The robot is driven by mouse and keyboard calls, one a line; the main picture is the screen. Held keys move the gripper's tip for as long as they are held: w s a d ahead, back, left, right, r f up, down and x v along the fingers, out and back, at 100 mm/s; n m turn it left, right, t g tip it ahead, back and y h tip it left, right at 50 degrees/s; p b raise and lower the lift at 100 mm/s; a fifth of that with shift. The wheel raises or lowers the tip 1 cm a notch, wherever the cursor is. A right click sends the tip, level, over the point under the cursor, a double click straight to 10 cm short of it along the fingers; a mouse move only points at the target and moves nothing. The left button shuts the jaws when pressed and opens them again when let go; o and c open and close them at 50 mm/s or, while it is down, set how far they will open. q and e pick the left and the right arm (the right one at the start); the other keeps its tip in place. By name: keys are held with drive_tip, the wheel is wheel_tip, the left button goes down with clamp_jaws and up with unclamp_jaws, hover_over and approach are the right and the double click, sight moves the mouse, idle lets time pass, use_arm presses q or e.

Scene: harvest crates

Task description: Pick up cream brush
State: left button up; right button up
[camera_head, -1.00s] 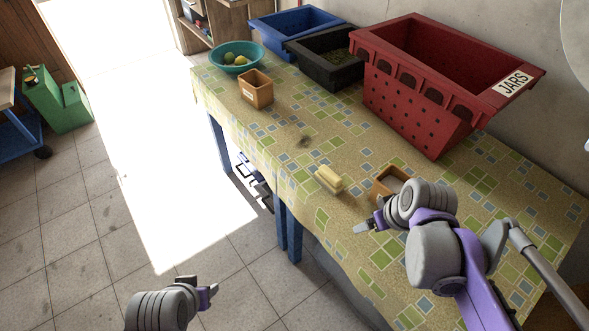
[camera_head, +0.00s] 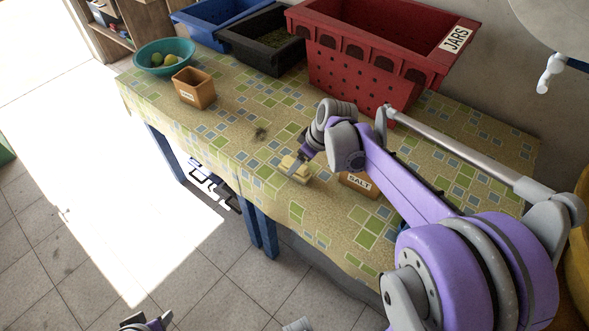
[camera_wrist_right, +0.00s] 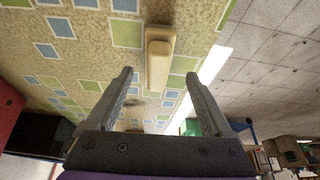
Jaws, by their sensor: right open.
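The cream brush (camera_head: 295,170) lies on the patterned tablecloth near the table's front edge. In the right wrist view the brush (camera_wrist_right: 159,58) lies beyond the fingertips, roughly centred between them. My right gripper (camera_head: 301,158) is at the brush in the head view, partly covering it. Its two fingers stand wide apart with nothing between them in the wrist view (camera_wrist_right: 159,78). Whether a finger touches the brush I cannot tell. My left gripper (camera_head: 150,323) is cut off at the bottom edge of the head view, far from the table.
A box labelled SALT (camera_head: 358,182) stands just right of the brush, partly behind my right arm. A small brown box (camera_head: 194,90), a teal bowl (camera_head: 152,68) with fruit, and blue (camera_head: 215,43), black (camera_head: 232,49) and red (camera_head: 330,72) crates stand farther back. Cloth left of the brush is clear.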

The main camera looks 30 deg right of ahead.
drive_tip(key=x, duration=0.4)
drive_tip(key=shift+w+f, duration=0.3)
drive_tip(key=shift+w, duration=0.1)
clamp_jaws()
